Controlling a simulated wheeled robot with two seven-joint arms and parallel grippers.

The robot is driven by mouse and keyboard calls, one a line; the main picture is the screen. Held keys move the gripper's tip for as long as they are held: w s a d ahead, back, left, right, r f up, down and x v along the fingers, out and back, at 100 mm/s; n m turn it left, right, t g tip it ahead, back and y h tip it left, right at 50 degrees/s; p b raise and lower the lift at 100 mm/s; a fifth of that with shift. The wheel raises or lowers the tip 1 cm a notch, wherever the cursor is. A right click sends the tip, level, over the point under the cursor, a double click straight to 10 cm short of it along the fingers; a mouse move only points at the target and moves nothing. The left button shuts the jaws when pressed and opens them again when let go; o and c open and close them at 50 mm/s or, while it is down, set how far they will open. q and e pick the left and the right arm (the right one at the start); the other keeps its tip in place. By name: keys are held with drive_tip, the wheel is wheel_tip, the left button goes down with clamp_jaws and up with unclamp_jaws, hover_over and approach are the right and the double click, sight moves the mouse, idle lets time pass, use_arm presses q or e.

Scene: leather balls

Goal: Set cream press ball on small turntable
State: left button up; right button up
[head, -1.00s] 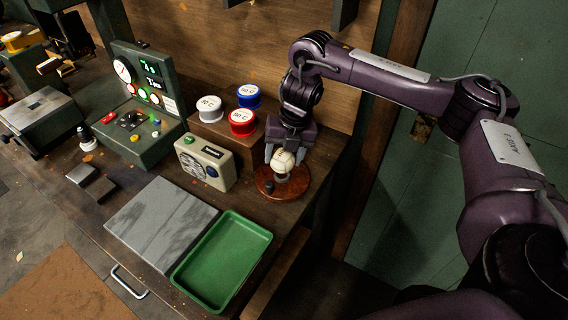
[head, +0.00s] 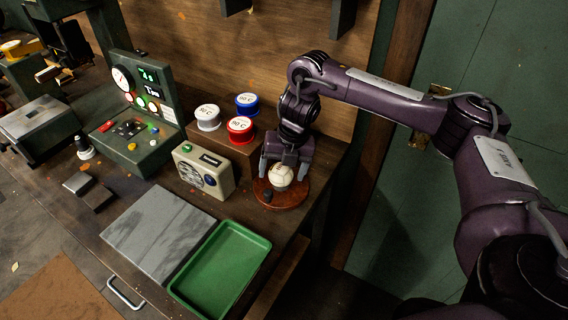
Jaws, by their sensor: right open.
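The cream ball (head: 281,176) rests on the small round reddish-brown turntable (head: 290,199) at the back right of the bench. My right gripper (head: 284,172) is open, with its fingers spread around the ball's upper part from behind. Whether a finger still touches the ball I cannot tell. A small dark knob sits at the turntable's front left edge. My left gripper is not in view.
A cream radio-like box (head: 203,170) stands left of the turntable. Behind it, white, blue (head: 247,104) and red (head: 240,129) lidded tins sit on a wooden block. A green tray (head: 221,268) and grey slab (head: 158,230) lie in front. A green control console (head: 138,148) stands further left.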

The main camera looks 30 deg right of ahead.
wheel_tip(320, 180, up, 12)
drive_tip(key=s+d+p, duration=0.1)
drive_tip(key=d+p, duration=0.1)
drive_tip(key=p, duration=0.1)
drive_tip(key=shift+p, duration=0.35)
